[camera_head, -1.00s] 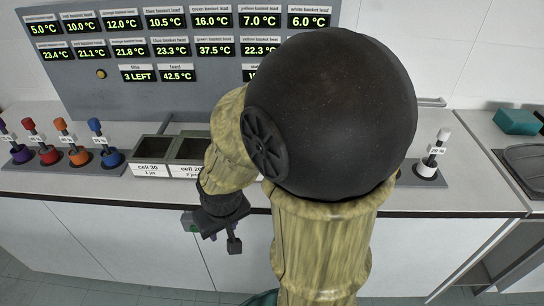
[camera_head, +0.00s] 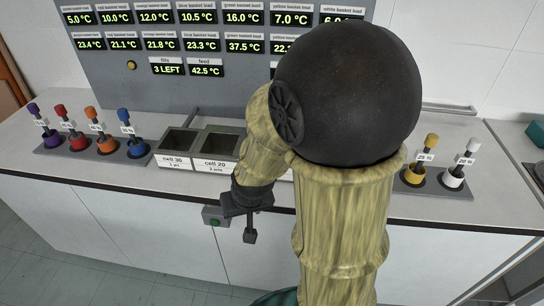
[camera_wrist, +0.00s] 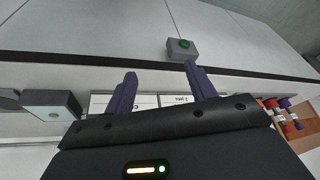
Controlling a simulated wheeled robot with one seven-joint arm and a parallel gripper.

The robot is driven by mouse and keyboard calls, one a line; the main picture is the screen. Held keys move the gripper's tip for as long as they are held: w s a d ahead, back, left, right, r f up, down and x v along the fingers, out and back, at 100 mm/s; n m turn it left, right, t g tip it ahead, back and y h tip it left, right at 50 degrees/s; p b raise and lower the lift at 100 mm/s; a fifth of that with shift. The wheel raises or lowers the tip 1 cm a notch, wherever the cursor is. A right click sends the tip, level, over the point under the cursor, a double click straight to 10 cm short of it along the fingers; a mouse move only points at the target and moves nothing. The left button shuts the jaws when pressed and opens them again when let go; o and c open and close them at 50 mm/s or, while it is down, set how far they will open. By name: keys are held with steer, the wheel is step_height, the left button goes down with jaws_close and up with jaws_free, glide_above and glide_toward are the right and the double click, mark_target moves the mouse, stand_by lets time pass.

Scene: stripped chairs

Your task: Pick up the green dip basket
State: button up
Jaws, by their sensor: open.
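No green dip basket shows in either view; my arm hides part of the counter in the head view. Other dip baskets with coloured handles show there: purple (camera_head: 43,133), red (camera_head: 70,130), orange (camera_head: 101,133) and blue (camera_head: 130,134) at left, yellow (camera_head: 425,161) and white (camera_head: 458,170) at right. My gripper (camera_head: 247,222) hangs in front of the counter's front edge, near the cell 20 bin. In the wrist view my gripper (camera_wrist: 164,85) has its two purple fingers apart, with nothing between them.
Two open bins, cell 30 (camera_head: 177,143) and cell 20 (camera_head: 219,150), sit on the counter (camera_head: 60,168). A grey box with a green button (camera_head: 215,221) is on the cabinet front, close to my gripper. A display panel (camera_head: 120,70) stands behind.

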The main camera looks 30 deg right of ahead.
steer(key=w+d+f+m+t+h+p, duration=0.1)
steer(key=w+m+t+h, duration=0.1)
steer(key=w, duration=0.3)
steer(key=w+d+m+t+h+p, duration=0.1)
steer(key=w+d+m+t+p, duration=0.15)
steer(key=w, duration=0.25)
steer(key=d+r+m+t+h+p, duration=0.1)
steer(key=d+r+t+h, duration=0.3)
steer(key=h, duration=0.5)
step_height(320, 180, up, 2)
steer(key=shift+d+r+m, duration=0.15)
steer(key=shift+d+m, duration=0.1)
steer(key=shift+m, duration=0.6)
steer(key=shift+w+t, duration=0.15)
steer(key=shift+t, duration=0.1)
steer(key=p+x, duration=0.5)
steer(key=x, duration=0.7)
steer(key=shift+d+r+p, duration=0.15)
steer(key=shift+p, duration=0.2)
